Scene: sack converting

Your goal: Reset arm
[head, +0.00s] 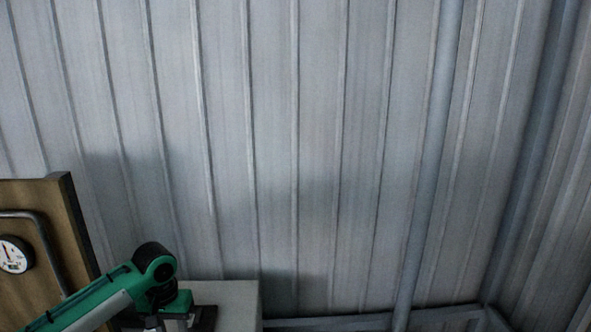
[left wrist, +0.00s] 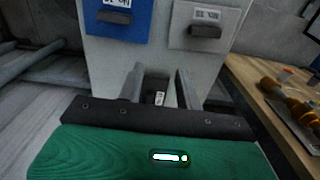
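My left arm comes in at the lower left of the head view, green with a black joint. Its gripper fingers are not clear there. In the left wrist view my left gripper (left wrist: 160,74) has its two grey fingers apart, with a clear gap between them. A small dark part with a white label (left wrist: 159,98) shows in that gap; it looks to lie beyond the fingers, though I cannot tell how far. My right gripper is in neither view.
A pale cabinet face beyond the fingers carries a blue plate (left wrist: 117,18) and a grey plate (left wrist: 205,25), each with a dark handle. A wooden bench (left wrist: 262,92) with yellow items stands at right. A gauge (head: 14,254) is at lower left, before a ribbed metal wall (head: 270,120).

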